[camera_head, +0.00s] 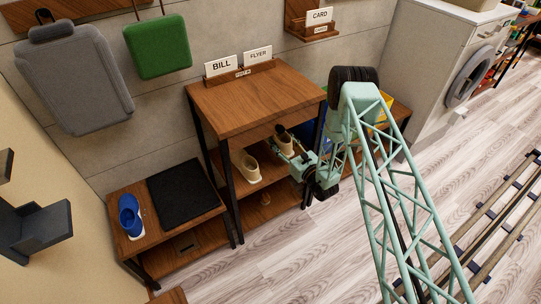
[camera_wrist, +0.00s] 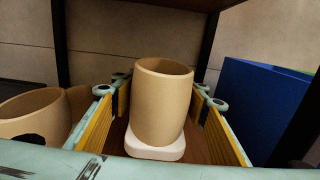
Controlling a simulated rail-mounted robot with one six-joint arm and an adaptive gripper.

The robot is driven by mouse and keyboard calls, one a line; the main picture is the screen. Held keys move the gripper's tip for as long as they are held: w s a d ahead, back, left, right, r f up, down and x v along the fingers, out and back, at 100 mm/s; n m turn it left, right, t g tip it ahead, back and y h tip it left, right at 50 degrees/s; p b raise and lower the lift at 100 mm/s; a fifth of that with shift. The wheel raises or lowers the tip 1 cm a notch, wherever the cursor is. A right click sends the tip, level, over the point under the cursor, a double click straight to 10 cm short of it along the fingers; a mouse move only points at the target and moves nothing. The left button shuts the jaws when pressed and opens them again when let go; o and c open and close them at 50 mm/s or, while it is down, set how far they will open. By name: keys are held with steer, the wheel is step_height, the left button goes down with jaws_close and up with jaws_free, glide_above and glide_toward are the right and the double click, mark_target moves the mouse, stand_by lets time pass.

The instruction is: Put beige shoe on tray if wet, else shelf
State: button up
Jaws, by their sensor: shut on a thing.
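A beige shoe (camera_wrist: 160,100) with a pale sole stands upright between my gripper's yellow-padded fingers in the wrist view. In the head view this shoe (camera_head: 284,138) is at the right of the rack's upper shelf (camera_head: 269,172), partly hidden by my gripper (camera_head: 289,150). My gripper is shut on it, reaching in from the right. I cannot tell whether its sole touches the shelf. No water shows on the shoe's visible side. A second beige shoe (camera_head: 245,166) stands to its left, also seen in the wrist view (camera_wrist: 35,112). A black tray-like mat (camera_head: 183,195) lies on the low bench.
A blue shoe (camera_head: 130,215) stands on the low bench (camera_head: 170,228), left of the black mat. The rack's wooden top (camera_head: 250,100) is above my gripper, and black posts (camera_head: 233,205) frame it. A blue object (camera_wrist: 255,105) is close to the right of my gripper.

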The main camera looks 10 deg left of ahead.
steer(key=shift+f+b, duration=0.35)
steer(key=shift+f, duration=1.2)
steer(key=shift+f+b, duration=0.55)
steer(key=shift+f, duration=1.45)
steer(key=shift+f, duration=0.1)
steer(key=o, duration=1.1)
steer(key=shift+s+d, duration=0.3)
steer(key=shift+s, duration=0.05)
steer(key=p+v, duration=0.3)
steer(key=v, duration=0.8)
